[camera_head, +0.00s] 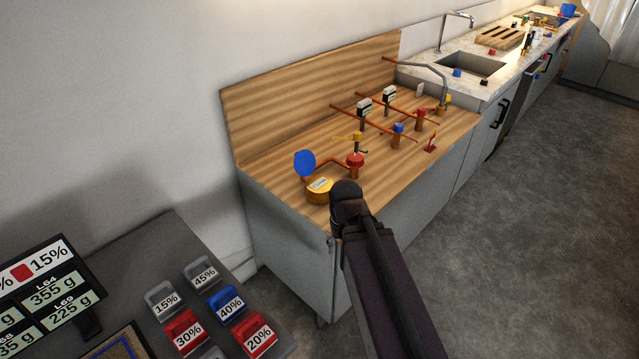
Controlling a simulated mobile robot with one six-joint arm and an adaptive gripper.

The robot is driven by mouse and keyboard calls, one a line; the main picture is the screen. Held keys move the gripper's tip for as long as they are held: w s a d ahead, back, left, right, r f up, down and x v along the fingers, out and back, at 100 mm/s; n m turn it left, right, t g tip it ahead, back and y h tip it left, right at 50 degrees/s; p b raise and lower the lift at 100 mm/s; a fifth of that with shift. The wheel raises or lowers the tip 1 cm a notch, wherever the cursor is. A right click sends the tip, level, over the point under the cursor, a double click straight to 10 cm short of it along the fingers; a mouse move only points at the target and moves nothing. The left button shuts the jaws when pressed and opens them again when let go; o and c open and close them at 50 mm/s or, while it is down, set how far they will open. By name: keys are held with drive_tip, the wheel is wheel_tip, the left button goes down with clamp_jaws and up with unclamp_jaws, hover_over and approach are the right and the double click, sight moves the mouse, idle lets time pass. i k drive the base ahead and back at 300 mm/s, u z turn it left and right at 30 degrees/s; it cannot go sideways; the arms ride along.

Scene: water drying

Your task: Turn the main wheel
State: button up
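A red round wheel (355,159) sits on a brass-coloured valve body on the wooden worktop (270,150). It is the largest red knob there, but no label shows whether it is the main wheel. Left of it stands a round brass meter (320,187) with a raised blue disc-shaped lid (305,163). My dark arm rises from the bottom of the picture, and its rounded joint overlaps the worktop's front edge near the meter. No gripper fingers can be made out.
Copper pipes with small meters (363,107), a blue knob (398,128), a red knob (421,112) and a yellow lever (349,138) fill the worktop. A sink (470,66) lies beyond. A grey table (150,262) with labelled blocks stands lower left. The floor (545,200) right is clear.

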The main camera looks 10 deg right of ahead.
sight(355, 161)
drive_tip(key=k, duration=1.35)
drive_tip(key=z, duration=0.5)
drive_tip(key=i, duration=1.8)
drive_tip(key=u, duration=0.4)
